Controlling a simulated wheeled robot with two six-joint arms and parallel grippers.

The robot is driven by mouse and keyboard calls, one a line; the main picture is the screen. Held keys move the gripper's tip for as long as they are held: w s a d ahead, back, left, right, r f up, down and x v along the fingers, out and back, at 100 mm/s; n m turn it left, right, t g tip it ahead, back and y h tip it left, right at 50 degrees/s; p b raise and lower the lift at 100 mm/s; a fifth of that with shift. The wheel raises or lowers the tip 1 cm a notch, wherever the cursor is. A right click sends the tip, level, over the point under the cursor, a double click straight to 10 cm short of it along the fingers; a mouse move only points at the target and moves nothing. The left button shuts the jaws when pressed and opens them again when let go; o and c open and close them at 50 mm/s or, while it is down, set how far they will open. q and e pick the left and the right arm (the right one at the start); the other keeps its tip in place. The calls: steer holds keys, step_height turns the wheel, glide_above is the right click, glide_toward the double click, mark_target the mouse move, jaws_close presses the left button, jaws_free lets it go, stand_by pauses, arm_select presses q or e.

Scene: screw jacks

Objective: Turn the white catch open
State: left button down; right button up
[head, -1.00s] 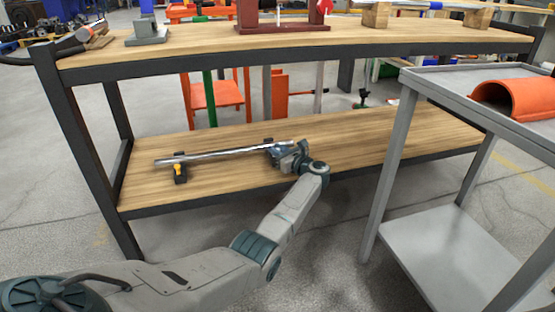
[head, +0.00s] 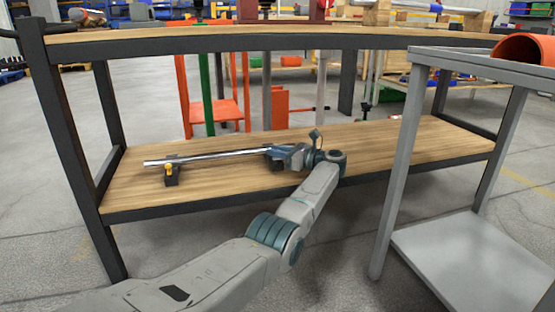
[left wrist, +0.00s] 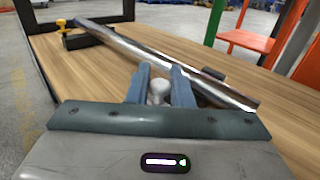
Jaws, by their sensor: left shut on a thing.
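A shiny metal rod (head: 215,156) lies across two dark supports on the wooden lower shelf. It also shows in the left wrist view (left wrist: 150,60). The white catch (left wrist: 158,90) is a small rounded knob beside the near end of the rod. My left gripper (left wrist: 160,76) has its two blue fingers on either side of this catch and is shut on it. In the head view my left gripper (head: 284,153) is at the rod's right end and hides the catch. A yellow catch (left wrist: 62,23) sits on the far support (head: 172,176). My right gripper is not in view.
The upper shelf (head: 190,36) with its dark front rail overhangs the lower shelf (head: 400,148). A grey cart (head: 470,262) stands close on the right, with an orange curved piece (head: 524,47) on top. The lower shelf is bare right of my gripper.

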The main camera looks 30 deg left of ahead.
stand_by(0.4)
arm_select(q)
steer(key=c, duration=1.4)
jaws_free()
steer(key=d, duration=0.1)
steer(key=d+p, duration=0.1)
steer(key=d, duration=0.1)
steer(key=d+p, duration=0.1)
steer(key=shift+w+d+r, duration=0.2)
steer(key=shift+w+d, duration=0.1)
steer(key=shift+d, duration=0.1)
steer(key=d+b, duration=0.1)
steer(key=d, duration=0.5)
steer(key=shift+w+f, duration=0.2)
